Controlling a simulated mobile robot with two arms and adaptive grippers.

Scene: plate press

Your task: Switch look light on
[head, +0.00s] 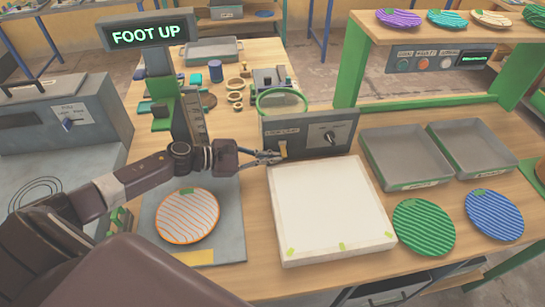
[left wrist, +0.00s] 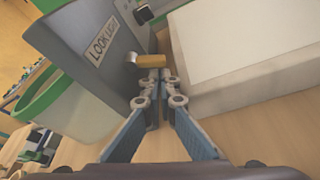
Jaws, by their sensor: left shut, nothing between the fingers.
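The look light switch is a yellow lever (head: 283,150) on the front of a grey control box (head: 312,147), beside a dark rotary knob (head: 329,137). In the left wrist view the lever (left wrist: 150,61) sticks out below the "LOOK LIGHT" label (left wrist: 103,39). My left gripper (head: 277,157) is shut and empty, its fingertips right at the lever; I cannot tell if they touch it. The white light panel (head: 330,210) lies in front of the box; I cannot tell whether it is lit. My right gripper is not in view.
An orange-striped plate (head: 187,216) lies on the press base beneath my left arm, by a "FOOT UP" sign (head: 147,35). Two grey trays (head: 405,155) stand right of the box. Green (head: 424,227) and blue (head: 494,214) plates lie at the right front.

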